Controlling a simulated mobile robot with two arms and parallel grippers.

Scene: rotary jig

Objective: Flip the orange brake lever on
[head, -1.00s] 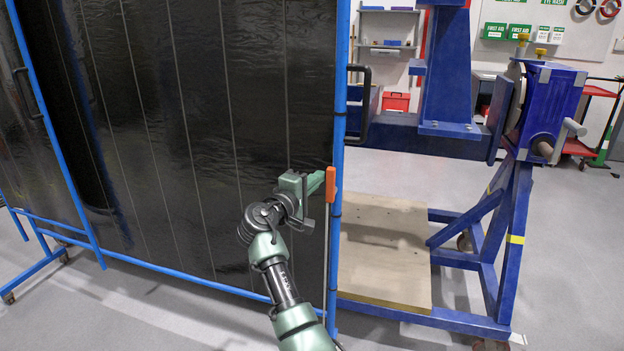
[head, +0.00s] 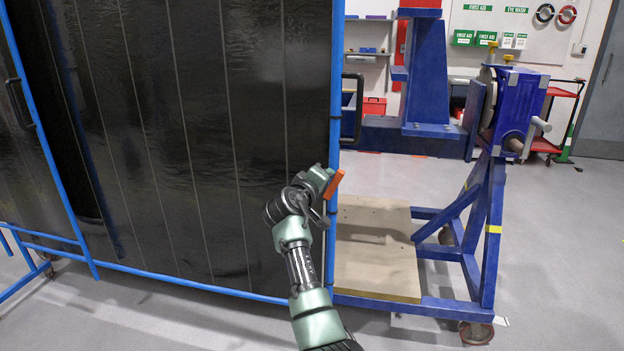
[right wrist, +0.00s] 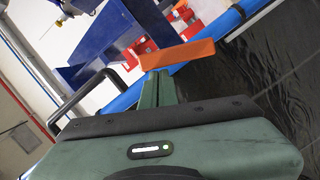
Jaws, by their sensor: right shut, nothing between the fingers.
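The orange brake lever (head: 335,184) is at the blue post on the screen's right edge. It is tilted, its upper end leaning right. My right gripper (head: 328,173) is immediately left of it, its fingers shut and empty. In the right wrist view the lever (right wrist: 178,54) lies across the view just beyond the closed fingertips (right wrist: 159,76). The tips appear to be against its edge, but I cannot tell for sure if they touch. My left gripper is not in view.
A dark screen in a blue frame (head: 333,100) stands behind my right arm. A black handle (head: 352,108) sticks out right of the post. A wooden board (head: 375,262) lies on the blue jig base, with a blue rotary unit (head: 513,110) at right. Grey floor is clear at far right.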

